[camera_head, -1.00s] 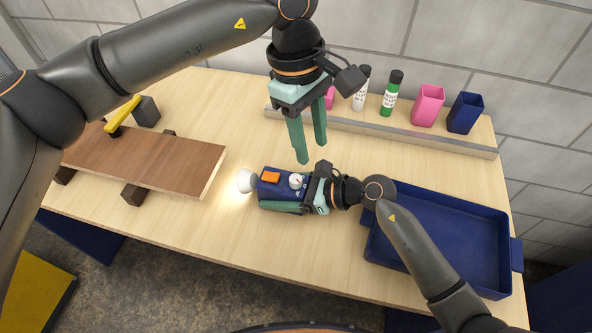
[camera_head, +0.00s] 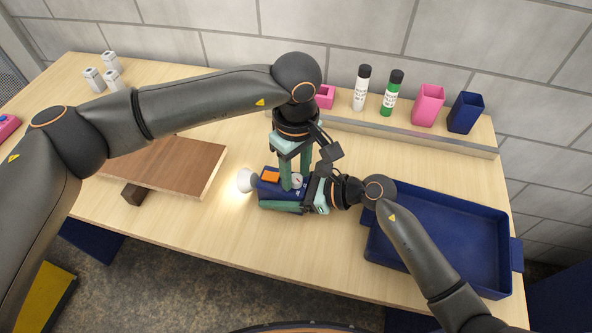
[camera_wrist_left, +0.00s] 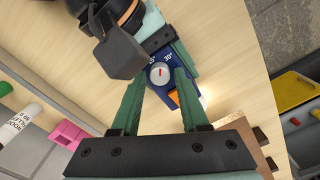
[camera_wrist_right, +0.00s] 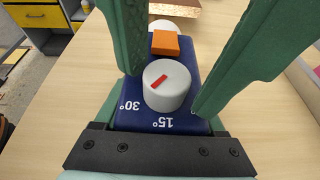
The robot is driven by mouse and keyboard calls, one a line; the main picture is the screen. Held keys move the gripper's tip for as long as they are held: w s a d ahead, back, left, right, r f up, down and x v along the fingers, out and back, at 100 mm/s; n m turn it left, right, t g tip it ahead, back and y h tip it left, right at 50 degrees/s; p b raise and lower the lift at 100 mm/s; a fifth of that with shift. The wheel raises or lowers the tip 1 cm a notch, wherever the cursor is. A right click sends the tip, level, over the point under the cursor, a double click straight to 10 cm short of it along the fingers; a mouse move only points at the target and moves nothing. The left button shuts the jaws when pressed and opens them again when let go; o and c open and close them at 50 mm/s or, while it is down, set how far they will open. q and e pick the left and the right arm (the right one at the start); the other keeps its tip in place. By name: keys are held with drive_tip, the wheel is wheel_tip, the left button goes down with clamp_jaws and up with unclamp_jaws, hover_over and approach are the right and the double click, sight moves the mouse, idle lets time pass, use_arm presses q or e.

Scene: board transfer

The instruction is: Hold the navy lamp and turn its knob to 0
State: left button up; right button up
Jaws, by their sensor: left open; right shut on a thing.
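The navy lamp (camera_head: 268,190) lies on the table with its lit white head (camera_head: 246,180) to the left. It has an orange block (camera_wrist_right: 166,43) on top and a white knob (camera_wrist_right: 167,85) with a red mark. The marks 15° and 30° show beside the knob in the right wrist view; no 0 is readable. My right gripper (camera_head: 290,198) is shut on the lamp's body, one finger on each side. My left gripper (camera_head: 292,186) points down at the knob from above. Its fingers are open, one on either side of the knob in the left wrist view (camera_wrist_left: 160,74).
A navy tray (camera_head: 440,205) stands right of the lamp. A brown board (camera_head: 180,165) lies to the left on dark blocks. Several white-grey pieces (camera_head: 104,72) stand at the far left.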

use_arm(q)
drive_tip(key=shift+f, duration=0.2)
clamp_jaws()
idle(0.3)
